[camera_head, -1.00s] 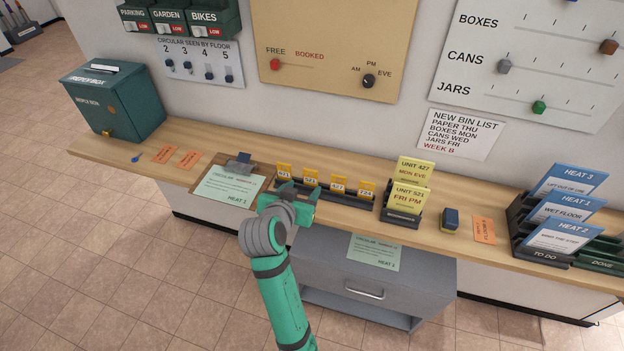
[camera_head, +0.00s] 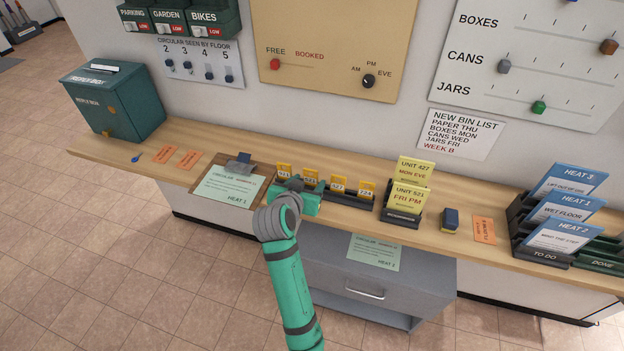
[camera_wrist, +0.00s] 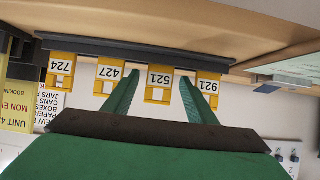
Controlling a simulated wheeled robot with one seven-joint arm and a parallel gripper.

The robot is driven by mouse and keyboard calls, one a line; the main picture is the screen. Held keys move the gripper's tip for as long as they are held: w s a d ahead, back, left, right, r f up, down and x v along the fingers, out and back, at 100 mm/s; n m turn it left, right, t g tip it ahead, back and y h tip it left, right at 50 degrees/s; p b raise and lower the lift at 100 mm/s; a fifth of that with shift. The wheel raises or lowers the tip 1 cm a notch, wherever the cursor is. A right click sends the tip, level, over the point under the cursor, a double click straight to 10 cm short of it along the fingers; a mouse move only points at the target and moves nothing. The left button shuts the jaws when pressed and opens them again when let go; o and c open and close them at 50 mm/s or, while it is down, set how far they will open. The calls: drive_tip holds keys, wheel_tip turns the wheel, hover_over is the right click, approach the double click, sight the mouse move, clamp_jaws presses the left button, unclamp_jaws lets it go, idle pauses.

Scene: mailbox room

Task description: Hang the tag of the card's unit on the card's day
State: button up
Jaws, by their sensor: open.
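Several yellow number tags stand in a dark rack (camera_head: 350,197) on the counter. They read 921 (camera_head: 284,169), 521 (camera_head: 311,177), 427 (camera_head: 337,184) and 724 (camera_head: 366,189). Two yellow cards stand in a holder to the right: the front card (camera_head: 408,198) reads UNIT 521 FRI PM, the rear card (camera_head: 415,168) UNIT 427 MON EVE. My gripper (camera_head: 296,186) is open at the rack. In the wrist view, upside down, its fingers (camera_wrist: 158,95) show on either side of the 521 tag (camera_wrist: 160,84), apart from it. Whether they reach its depth is unclear.
A clipboard (camera_head: 228,188) lies left of the rack. A grey drawer cabinet (camera_head: 330,280) stands below the counter.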

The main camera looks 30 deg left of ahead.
sight(307, 176)
drive_tip(key=c, duration=1)
drive_tip(key=shift+r, duration=1.55)
drive_tip(key=shift+s+d, duration=0.2)
drive_tip(key=shift+s, duration=0.55)
drive_tip(key=shift+s+d, duration=0.2)
drive_tip(key=shift+s, duration=0.5)
drive_tip(key=shift+s+d, duration=0.35)
drive_tip(key=shift+s, duration=0.75)
drive_tip(key=shift+s+d, duration=0.3)
drive_tip(key=shift+s, duration=0.85)
drive_tip(key=shift+s+d, duration=0.35)
drive_tip(key=shift+s, duration=0.75)
